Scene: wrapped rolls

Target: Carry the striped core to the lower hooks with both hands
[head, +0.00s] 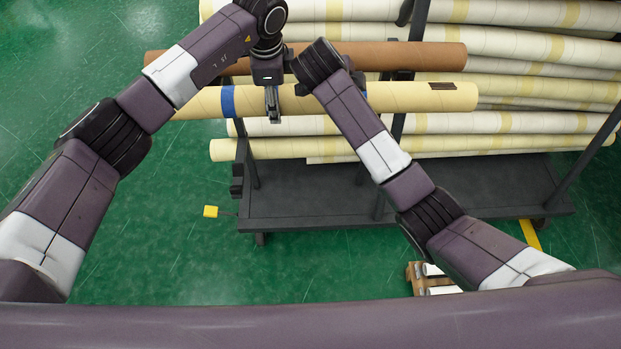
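The striped core (425,97) is a long pale yellow tube with blue bands and a small brown label near its right end. It lies level across the front of the rack, just below a brown tube. My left gripper (272,104) points down at the core, left of its middle, with a finger in front of it. Whether it is closed around the core cannot be seen. My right gripper (302,90) is close by on the right, mostly hidden behind its own wrist, at the core's upper edge. The lower hooks cannot be made out.
The brown tube (430,56) runs right behind the core. Several cream wrapped rolls (540,122) lie stacked on the dark rack (300,207) behind. A small wooden pallet (416,278) is below right. Green floor is clear at left.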

